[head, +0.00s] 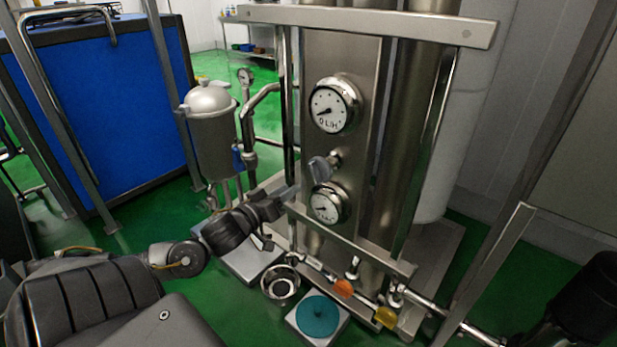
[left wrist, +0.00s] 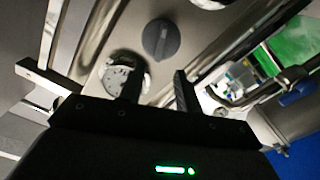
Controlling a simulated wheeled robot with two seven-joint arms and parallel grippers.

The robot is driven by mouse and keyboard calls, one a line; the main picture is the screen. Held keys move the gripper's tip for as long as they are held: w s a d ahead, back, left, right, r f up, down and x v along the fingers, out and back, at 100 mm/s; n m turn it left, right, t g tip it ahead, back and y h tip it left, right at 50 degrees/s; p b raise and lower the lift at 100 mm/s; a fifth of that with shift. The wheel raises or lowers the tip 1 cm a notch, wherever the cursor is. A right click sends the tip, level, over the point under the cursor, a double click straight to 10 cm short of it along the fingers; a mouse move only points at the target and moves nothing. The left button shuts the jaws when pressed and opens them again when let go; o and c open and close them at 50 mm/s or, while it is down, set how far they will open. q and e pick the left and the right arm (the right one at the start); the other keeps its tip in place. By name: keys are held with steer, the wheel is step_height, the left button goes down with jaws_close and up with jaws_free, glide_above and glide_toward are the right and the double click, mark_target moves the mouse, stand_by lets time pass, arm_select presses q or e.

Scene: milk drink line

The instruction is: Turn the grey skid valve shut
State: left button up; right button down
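The grey skid valve (head: 322,168) is a small knob on the steel panel, between the upper flow gauge (head: 335,104) and the lower gauge (head: 328,204). In the left wrist view it is a round dark-grey knob (left wrist: 160,40) with a raised ridge, beyond the fingertips. My left gripper (head: 278,217) is low and left of the valve, near the lower gauge. In the left wrist view its fingers (left wrist: 157,88) stand apart with nothing between them, and the knob is not touched. My right gripper is not visible.
Steel frame uprights and a lower rail (head: 350,243) surround the panel. Orange (head: 343,288) and yellow (head: 385,318) handles sit on the low pipe. A steel bowl (head: 280,284) and a teal disc (head: 318,317) are below. A domed steel vessel (head: 212,125) stands left.

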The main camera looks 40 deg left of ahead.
mark_target(312, 173)
arm_select(q)
steer(key=w, duration=0.9)
steer(key=shift+w+a+b, duration=0.1)
steer(key=shift+w+b, duration=0.15)
steer(key=shift+b, duration=0.05)
jaws_close()
